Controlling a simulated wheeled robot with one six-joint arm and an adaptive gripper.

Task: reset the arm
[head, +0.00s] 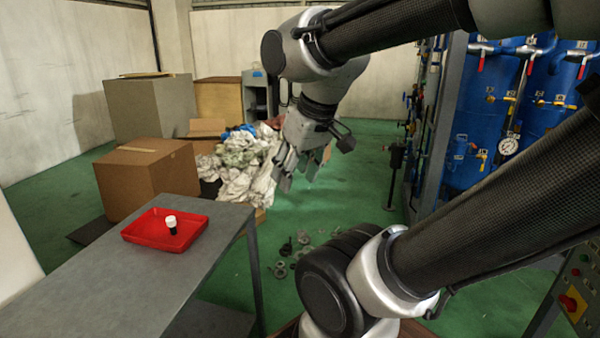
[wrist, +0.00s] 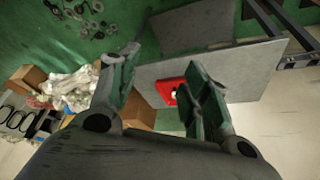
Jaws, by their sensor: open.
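My gripper (head: 299,172) hangs in the air to the right of the grey table, with its fingers pointing down. It is open and empty. In the wrist view my gripper (wrist: 160,88) shows its two fingers spread apart. My arm is bent, coming in from the right and arching over the floor. Beyond the fingers in the wrist view lies a red tray (wrist: 163,88) on the table. In the head view the red tray (head: 150,238) holds a small vial with a white cap (head: 171,221) and a dark body, standing upright.
The grey table (head: 95,285) fills the lower left. A cardboard box (head: 145,180) and a pile of crumpled cloth (head: 245,165) lie behind it. Loose metal parts (head: 290,250) are on the green floor. Blue tanks (head: 480,125) with valves stand at right, above a control panel (head: 575,295).

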